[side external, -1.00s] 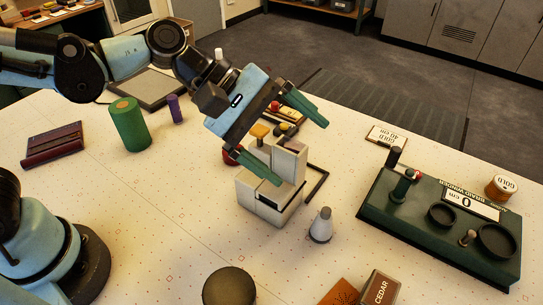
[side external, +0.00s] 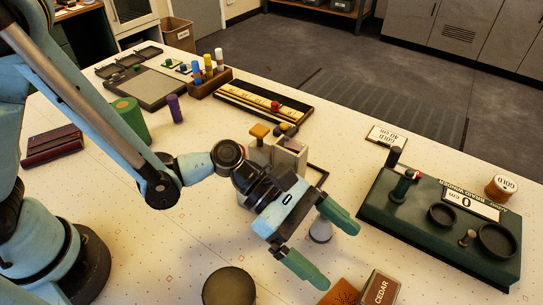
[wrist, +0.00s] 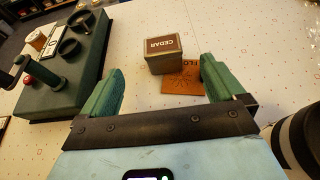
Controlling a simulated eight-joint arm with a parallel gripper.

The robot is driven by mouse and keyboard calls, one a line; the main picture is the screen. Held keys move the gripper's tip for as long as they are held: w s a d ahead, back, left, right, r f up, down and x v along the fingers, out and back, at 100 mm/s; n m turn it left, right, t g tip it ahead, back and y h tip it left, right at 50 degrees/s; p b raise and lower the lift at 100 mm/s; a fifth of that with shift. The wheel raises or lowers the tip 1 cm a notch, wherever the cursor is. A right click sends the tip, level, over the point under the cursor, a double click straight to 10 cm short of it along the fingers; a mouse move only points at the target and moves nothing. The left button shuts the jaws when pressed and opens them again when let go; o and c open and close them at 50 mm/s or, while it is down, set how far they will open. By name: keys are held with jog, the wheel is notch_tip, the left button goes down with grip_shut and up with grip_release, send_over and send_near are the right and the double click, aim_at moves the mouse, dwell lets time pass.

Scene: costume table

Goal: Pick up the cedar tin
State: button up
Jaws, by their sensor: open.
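The cedar tin (side external: 380,288) is a small dark brown box with a pale CEDAR label, at the bottom edge of the side view, to the right of my gripper. In the wrist view the tin (wrist: 164,54) stands ahead of my gripper, roughly between the lines of its two fingers and apart from them. My gripper (side external: 333,250) has green fingers spread wide with nothing between them. It also shows in the wrist view (wrist: 160,88). The tin's lower part is cut off in the side view.
An orange card (wrist: 182,82) lies against the tin. A green board with round cups (side external: 440,222) stands to the right. A grey cone-shaped piece (side external: 320,232) is partly hidden behind my gripper. A dark round object (side external: 229,287) stands near the front edge.

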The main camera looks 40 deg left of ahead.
aim_at(385, 295)
jog(key=x, duration=0.6)
jog(key=shift+d+f, duration=0.3)
jog(key=shift+d, duration=0.05)
jog(key=shift+x, duration=2.7)
jog(key=shift+s+r, duration=0.15)
jog(key=shift+r, duration=0.05)
jog(key=c, duration=1.2)
jog(key=shift+r, duration=0.2)
